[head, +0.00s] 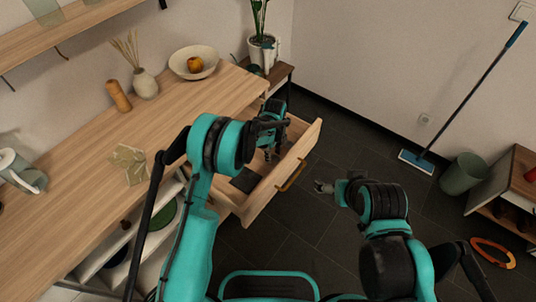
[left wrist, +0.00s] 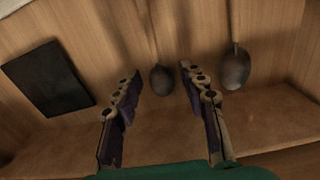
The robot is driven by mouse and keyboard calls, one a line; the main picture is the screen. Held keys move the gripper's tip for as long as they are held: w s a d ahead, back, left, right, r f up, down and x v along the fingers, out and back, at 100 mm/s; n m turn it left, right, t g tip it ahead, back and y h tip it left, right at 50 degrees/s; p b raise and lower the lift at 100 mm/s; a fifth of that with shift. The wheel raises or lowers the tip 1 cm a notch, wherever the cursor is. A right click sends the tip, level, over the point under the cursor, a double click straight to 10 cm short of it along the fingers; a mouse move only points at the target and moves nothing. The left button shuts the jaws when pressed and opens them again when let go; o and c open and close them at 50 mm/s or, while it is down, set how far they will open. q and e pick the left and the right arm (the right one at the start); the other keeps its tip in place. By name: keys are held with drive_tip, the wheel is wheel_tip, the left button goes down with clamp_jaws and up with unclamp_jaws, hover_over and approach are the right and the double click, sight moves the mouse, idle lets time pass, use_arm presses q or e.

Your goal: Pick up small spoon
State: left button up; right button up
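The small spoon (left wrist: 160,80) lies in the open drawer, its dark bowl towards my gripper and its handle running up out of the left wrist view. A larger spoon (left wrist: 236,68) lies to its right. My left gripper (head: 271,152) reaches down into the drawer. In the left wrist view its fingers are apart, one on each side of the small spoon's bowl, with nothing gripped. I cannot tell its exact height over the spoon. The spoons cannot be made out in the head view. My right gripper (head: 323,187) is outside the drawer over the floor; its finger opening is unclear.
The drawer (head: 290,179) is pulled out from the wooden counter (head: 190,112); its walls surround my left gripper. A dark flat rectangle (left wrist: 47,78) lies in the drawer left of the spoons. A bowl (head: 194,62) and vase (head: 146,84) stand on the counter.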

use_arm(q)
drive_tip(key=c, duration=0.6)
